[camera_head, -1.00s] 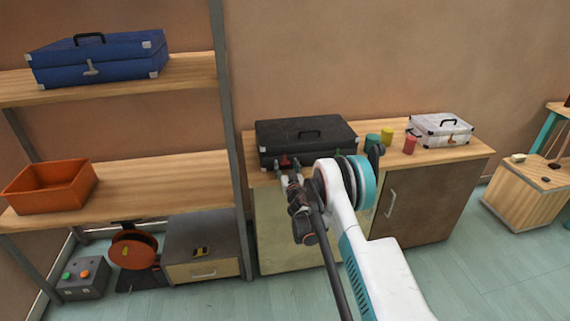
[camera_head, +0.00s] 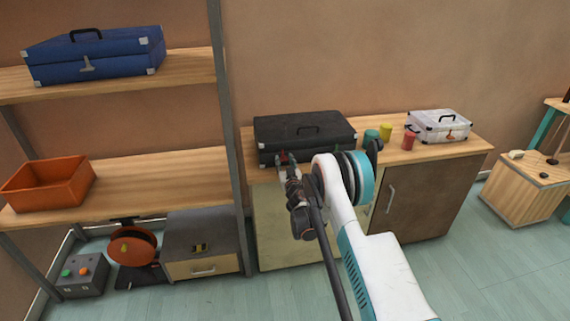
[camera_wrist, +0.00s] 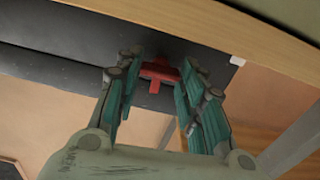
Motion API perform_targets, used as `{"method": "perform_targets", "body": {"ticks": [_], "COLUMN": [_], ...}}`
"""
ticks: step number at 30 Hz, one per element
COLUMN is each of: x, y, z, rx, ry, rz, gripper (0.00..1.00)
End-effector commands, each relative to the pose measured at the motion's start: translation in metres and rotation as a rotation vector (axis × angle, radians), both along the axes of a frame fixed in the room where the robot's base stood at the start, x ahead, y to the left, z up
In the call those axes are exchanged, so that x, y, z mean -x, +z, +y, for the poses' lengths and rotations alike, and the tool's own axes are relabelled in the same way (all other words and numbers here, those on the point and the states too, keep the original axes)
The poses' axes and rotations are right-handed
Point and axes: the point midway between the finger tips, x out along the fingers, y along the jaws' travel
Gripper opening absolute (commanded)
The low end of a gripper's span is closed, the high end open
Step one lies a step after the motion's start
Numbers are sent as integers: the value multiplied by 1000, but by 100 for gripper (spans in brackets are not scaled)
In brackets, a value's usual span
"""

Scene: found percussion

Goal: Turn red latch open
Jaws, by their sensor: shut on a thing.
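The red latch (camera_wrist: 155,74) is a small T-shaped piece on the front of the black case (camera_head: 303,133). The case lies flat on the cabinet top, and its dark front face (camera_wrist: 60,62) also shows in the wrist view. My gripper (camera_wrist: 163,70) has its fingers on either side of the latch's bar, shut on it. In the head view my gripper (camera_head: 286,163) is at the lower left of the case front. Only a small bit of red (camera_head: 283,157) shows there, and the fingers partly cover the latch.
The wooden cabinet (camera_head: 455,153) also bears green, yellow and red cans (camera_head: 409,141) and a white case (camera_head: 440,126). A shelf post (camera_head: 230,110) stands left of the black case. The shelves hold a blue case (camera_head: 95,56) and an orange bin (camera_head: 48,184).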

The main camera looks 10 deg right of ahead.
Motion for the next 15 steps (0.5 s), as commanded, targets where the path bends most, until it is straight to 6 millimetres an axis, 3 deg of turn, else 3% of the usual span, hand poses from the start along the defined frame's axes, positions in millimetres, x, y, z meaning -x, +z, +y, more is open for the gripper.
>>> {"method": "perform_targets", "body": {"ticks": [15], "x": [0], "y": [0], "z": [1], "rx": [423], "ry": [1], "rz": [0], "gripper": [12]}}
